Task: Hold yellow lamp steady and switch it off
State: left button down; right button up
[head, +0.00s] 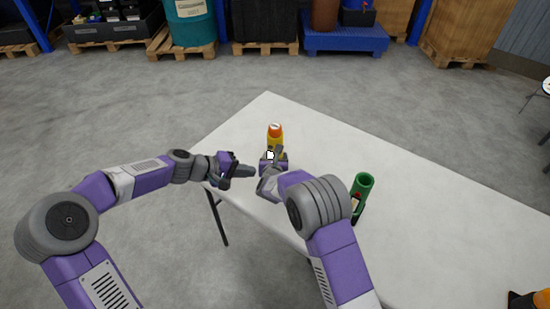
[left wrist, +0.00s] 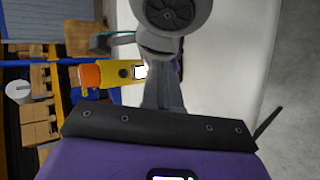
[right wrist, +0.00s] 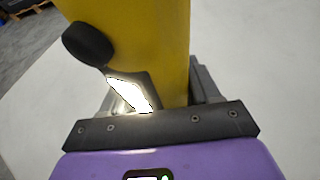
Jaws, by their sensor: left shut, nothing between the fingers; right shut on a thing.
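The yellow lamp (head: 275,139) with an orange top stands upright on the white table in the head view. My right gripper (head: 272,160) is shut on its lower body. The right wrist view shows the lamp's yellow body (right wrist: 165,50) close up between the fingers, with a black knob (right wrist: 88,43) and a bright white patch on its side. My left gripper (head: 250,172) is shut and empty, just left of the lamp and apart from it. The left wrist view also shows the lamp (left wrist: 112,73), sideways in the picture, beyond the shut fingers (left wrist: 163,95).
A green cylinder (head: 362,190), open at the top, stands on the white table (head: 440,215) to the right of my right arm. An orange and black object (head: 530,299) sits at the lower right corner. Pallets and a blue platform (head: 345,38) stand behind. The far table is clear.

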pick_arm(q)
jog(key=w+d, duration=0.4)
jog(key=w, duration=0.3)
jog(key=shift+w+d, duration=0.15)
dwell(2.0)
jog(key=shift+w+d, duration=0.2)
jog(key=shift+w, duration=0.1)
jog(key=shift+s+a, duration=0.25)
jog(key=shift+s, duration=0.15)
dwell(0.4)
jog(key=s+a, duration=0.3)
jog(key=s, duration=0.2)
